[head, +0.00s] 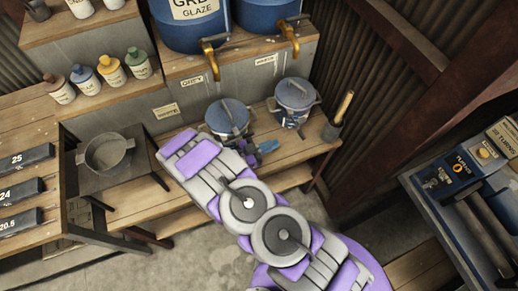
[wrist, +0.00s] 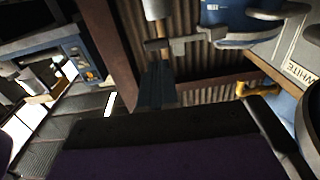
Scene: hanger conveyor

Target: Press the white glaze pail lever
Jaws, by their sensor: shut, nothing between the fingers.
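Two lidded blue pails stand on the low bench in the head view. The right pail (head: 295,97) is below the WHITE label (head: 267,60), and the left pail (head: 228,117) is below the GREY label (head: 192,79). Metal fittings show on both lids; I cannot tell the lever's exact shape. My gripper (head: 269,146) is shut and empty, in front of the pails and below the right one, with no clear contact. In the wrist view, part of a blue pail (wrist: 235,40) with a grey metal fitting (wrist: 265,14) shows at the top, near the upside-down WHITE label (wrist: 303,72).
Blue glaze barrels (head: 265,15) with brass taps (head: 289,37) stand above the pails. A stool with a grey pot (head: 106,154) is left.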

